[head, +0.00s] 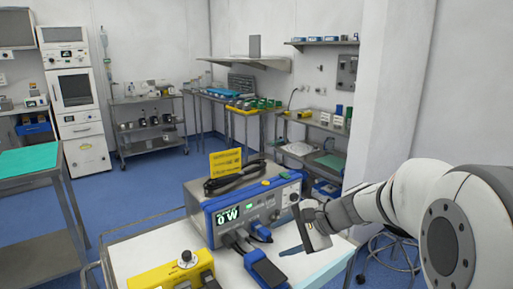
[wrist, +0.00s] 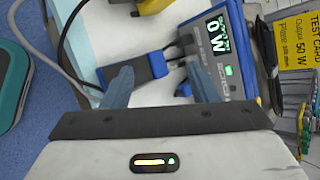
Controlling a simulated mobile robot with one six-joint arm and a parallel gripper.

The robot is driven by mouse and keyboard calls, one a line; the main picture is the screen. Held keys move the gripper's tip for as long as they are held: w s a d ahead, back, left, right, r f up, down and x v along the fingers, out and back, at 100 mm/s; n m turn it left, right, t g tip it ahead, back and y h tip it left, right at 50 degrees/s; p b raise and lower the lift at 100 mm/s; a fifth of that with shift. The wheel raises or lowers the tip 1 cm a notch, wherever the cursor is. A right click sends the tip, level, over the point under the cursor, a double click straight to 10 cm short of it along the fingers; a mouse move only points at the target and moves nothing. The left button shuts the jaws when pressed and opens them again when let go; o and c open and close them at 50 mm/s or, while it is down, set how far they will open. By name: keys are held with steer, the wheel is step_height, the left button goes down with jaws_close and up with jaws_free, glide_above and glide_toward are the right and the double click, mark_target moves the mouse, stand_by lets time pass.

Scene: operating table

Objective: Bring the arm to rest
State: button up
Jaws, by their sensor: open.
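My arm (head: 400,195) reaches in from the right in the head view, bent, with the wrist over the right part of a white-topped cart (head: 140,262). My gripper (head: 300,245) points down beside the front right of a blue and grey powered unit (head: 256,208). In the wrist view my gripper (wrist: 160,82) has its two bluish fingers spread apart, with nothing held between them. The unit's display (wrist: 218,35) reads 0 W. A dark blue block with a cable (wrist: 146,66) lies beyond the fingers, apparently below them; contact cannot be told.
A yellow device (head: 172,277) stands at the cart's front. A yellow test card (head: 225,163) and coiled black cable (head: 235,177) are on top of the unit. A stool (head: 396,255) is under my arm. A green-topped table (head: 28,160) stands left. Blue floor (head: 130,200) is open between.

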steer(key=s+d+r+n+h+p, duration=0.2)
steer(key=s+n+h+p, duration=0.1)
steer(key=s, duration=0.3)
steer(key=s+d+r+n+g+h+p, duration=0.1)
steer(key=s+d+r+n+h+p, duration=0.1)
steer(key=s+n, duration=0.3)
steer(key=s+d+r+n+h+p, duration=0.3)
steer(key=s+h+p, duration=0.1)
steer(key=s, duration=0.4)
steer(key=shift+s+d+n, duration=0.3)
steer(key=shift+s+n, duration=0.05)
steer(key=shift+n, duration=0.05)
